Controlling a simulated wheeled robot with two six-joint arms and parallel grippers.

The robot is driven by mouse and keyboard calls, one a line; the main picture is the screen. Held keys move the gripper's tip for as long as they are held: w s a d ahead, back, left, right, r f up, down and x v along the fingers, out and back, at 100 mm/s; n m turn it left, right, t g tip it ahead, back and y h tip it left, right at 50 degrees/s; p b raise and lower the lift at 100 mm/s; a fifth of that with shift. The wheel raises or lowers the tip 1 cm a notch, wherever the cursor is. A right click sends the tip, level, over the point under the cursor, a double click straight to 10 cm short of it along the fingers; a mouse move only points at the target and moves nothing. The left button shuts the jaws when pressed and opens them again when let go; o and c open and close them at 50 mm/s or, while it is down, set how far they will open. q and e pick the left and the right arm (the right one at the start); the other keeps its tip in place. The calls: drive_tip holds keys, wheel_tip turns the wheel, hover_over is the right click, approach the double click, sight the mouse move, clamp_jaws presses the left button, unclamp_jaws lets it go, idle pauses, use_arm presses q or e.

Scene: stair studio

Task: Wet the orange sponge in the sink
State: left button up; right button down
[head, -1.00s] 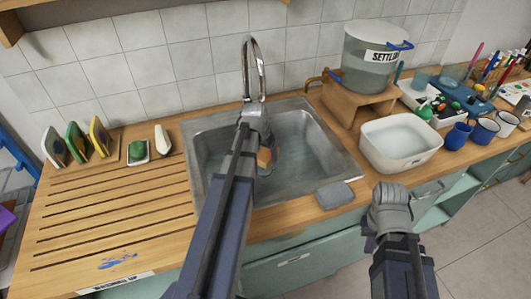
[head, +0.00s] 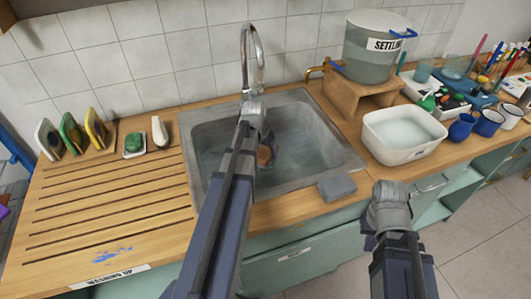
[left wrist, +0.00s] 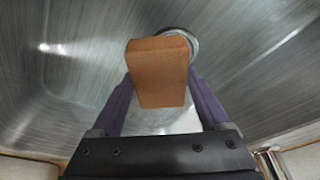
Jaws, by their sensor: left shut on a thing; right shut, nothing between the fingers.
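The orange sponge (head: 264,156) is inside the metal sink (head: 330,182), low in the basin. My left gripper (left wrist: 160,92) is shut on it; the two fingers press its sides in the left wrist view, where the sponge (left wrist: 158,62) hangs over the basin floor beside the round drain (left wrist: 180,38). In the head view my left arm hides part of the sponge and basin. The faucet (head: 250,60) arches above the sink behind my arm; I cannot tell whether water runs. My right gripper (head: 386,196) is shut and empty, in front of the counter.
A grey block (head: 337,188) lies at the sink's front right corner. A white tub (head: 405,140) and a clear bucket (head: 376,55) on a wooden stand are to the right. A slotted drainboard (head: 110,215) is left, with several coloured pads in a rack behind it.

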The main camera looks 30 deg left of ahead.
sight(265, 151)
use_arm(q)
drive_tip(key=shift+r, duration=0.15)
wheel_tip(265, 151, up, 11)
drive_tip(key=p, duration=1.1)
idle(2.1)
wheel_tip(265, 151, up, 4)
drive_tip(key=p, duration=0.4)
idle(0.5)
